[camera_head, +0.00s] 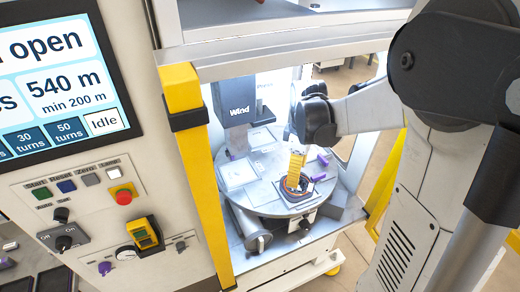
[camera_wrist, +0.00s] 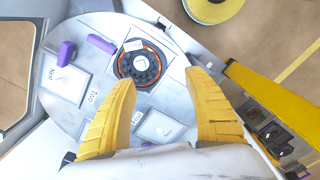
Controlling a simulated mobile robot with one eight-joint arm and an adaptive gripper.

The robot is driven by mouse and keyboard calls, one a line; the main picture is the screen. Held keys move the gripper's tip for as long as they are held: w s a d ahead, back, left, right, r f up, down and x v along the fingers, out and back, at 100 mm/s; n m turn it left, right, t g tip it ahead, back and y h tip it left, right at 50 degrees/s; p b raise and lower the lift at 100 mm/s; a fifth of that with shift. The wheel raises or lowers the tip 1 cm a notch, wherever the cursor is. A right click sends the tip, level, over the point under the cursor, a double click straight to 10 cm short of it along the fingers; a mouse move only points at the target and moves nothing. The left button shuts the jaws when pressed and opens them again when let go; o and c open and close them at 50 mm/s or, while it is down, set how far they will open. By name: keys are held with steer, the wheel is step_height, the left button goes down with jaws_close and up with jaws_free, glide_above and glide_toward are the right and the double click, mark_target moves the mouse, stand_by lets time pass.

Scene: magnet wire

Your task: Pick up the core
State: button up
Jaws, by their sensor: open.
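The core (camera_wrist: 140,66), a dark round ring with an orange band and a small white label on it, lies on a pad on the round grey table. It also shows in the head view (camera_head: 304,188), partly hidden behind a yellow finger. My gripper (camera_wrist: 160,80) is open, with its two yellow fingers wide apart and nothing between them. In the wrist view the core appears just beyond the fingertips, nearer the left one. In the head view the gripper (camera_head: 294,184) points down over the core. I cannot tell whether a fingertip touches it.
The round table (camera_head: 265,196) also bears white labelled pads (camera_wrist: 66,82) and purple blocks (camera_wrist: 65,53). A yellow post (camera_head: 190,150) and machine frame stand around it. A control panel (camera_head: 80,190) with a screen (camera_head: 55,80) reading "open" is at left.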

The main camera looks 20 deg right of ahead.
steer(key=b, duration=0.1)
glide_above(294, 193)
step_height(294, 193, down, 5)
steer(key=shift+s+f, duration=0.15)
step_height(294, 193, down, 6)
steer(key=shift+r+b, duration=0.25)
steer(key=shift+b, duration=0.8)
jaws_close()
